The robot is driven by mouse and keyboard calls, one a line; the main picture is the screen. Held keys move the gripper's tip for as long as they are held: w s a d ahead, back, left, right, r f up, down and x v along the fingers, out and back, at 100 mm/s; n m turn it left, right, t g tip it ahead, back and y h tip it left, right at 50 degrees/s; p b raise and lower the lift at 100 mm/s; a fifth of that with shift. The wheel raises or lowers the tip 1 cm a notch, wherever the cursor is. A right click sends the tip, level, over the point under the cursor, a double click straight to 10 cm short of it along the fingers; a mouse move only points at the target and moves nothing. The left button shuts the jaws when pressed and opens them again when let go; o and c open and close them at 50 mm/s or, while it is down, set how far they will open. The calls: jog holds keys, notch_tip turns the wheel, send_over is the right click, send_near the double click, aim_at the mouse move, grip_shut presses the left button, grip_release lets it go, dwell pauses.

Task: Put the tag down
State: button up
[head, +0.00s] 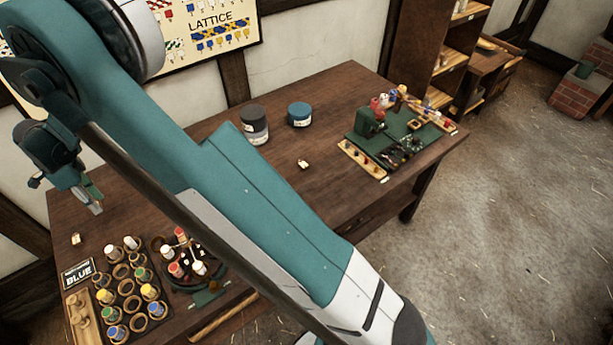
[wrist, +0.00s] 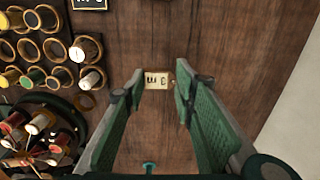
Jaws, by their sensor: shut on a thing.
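My gripper (head: 95,203) hangs above the left end of the table. In the head view I cannot make out the held tag clearly. A small pale piece (head: 75,239) lies on the table below the gripper, behind the BLUE sign.
A spool rack (head: 130,290) and a round stand of spools (head: 187,262) fill the table's front left. Bare wood (head: 340,95) lies at the back.

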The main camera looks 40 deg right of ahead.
jog(key=d+m, duration=0.2)
jog(key=d, duration=1)
jog(key=s+d+r+m+b, duration=0.1)
jog(key=d+m, duration=0.1)
jog(key=d, duration=1.1)
jog(key=d+m, duration=0.2)
jog(key=d, duration=1.1)
jog(key=shift+s+r, duration=0.2)
jog(key=s+d+m, duration=0.2)
jog(key=s+d, duration=0.2)
jog(key=d, duration=0.3)
jog(key=s+d+m+b, duration=0.1)
jog(key=s+d, duration=0.2)
jog(key=d, duration=0.4)
jog(key=s+d+m, duration=0.2)
jog(key=s+d, duration=0.2)
jog(key=d, duration=0.4)
jog(key=s+d+m+b, duration=0.1)
jog(key=s+d+m, duration=0.2)
jog(key=s+d, duration=0.7)
jog(key=s+d+f+m+b, duration=0.1)
jog(key=s+d+m, duration=0.3)
jog(key=s+d, duration=0.6)
jog(key=s, duration=0.7)
jog(key=shift+s+f, duration=0.1)
jog(key=shift+f+b, duration=0.45)
jog(key=shift+f, duration=2.45)
